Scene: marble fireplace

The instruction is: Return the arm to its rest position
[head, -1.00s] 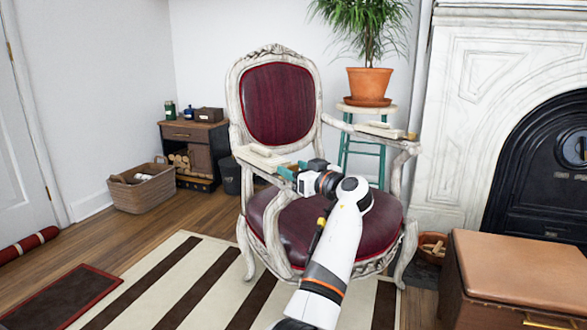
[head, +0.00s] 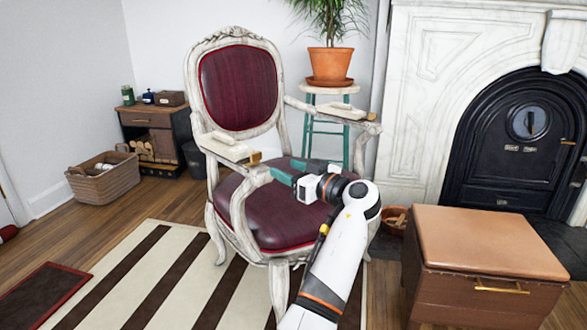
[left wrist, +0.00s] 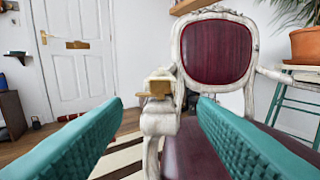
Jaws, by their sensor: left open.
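My left arm (head: 338,255) reaches up from the bottom of the head view in front of the armchair. Its left gripper (head: 281,168) is open and empty, with teal fingers apart, just right of the front of the chair's left armrest. In the left wrist view the gripper (left wrist: 160,106) shows a finger on each side and nothing between them. The white carved armchair (head: 235,35) has dark red upholstery. A cream block-like piece (head: 226,147) with a gold-coloured end lies on its left armrest. My right gripper is not in view.
A brown leather-topped chest (head: 490,240) stands at the right, before the marble fireplace (head: 425,100). A potted plant (head: 330,63) stands on a teal-legged stool behind the chair. A wicker basket (head: 105,180) and small cabinet are at left.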

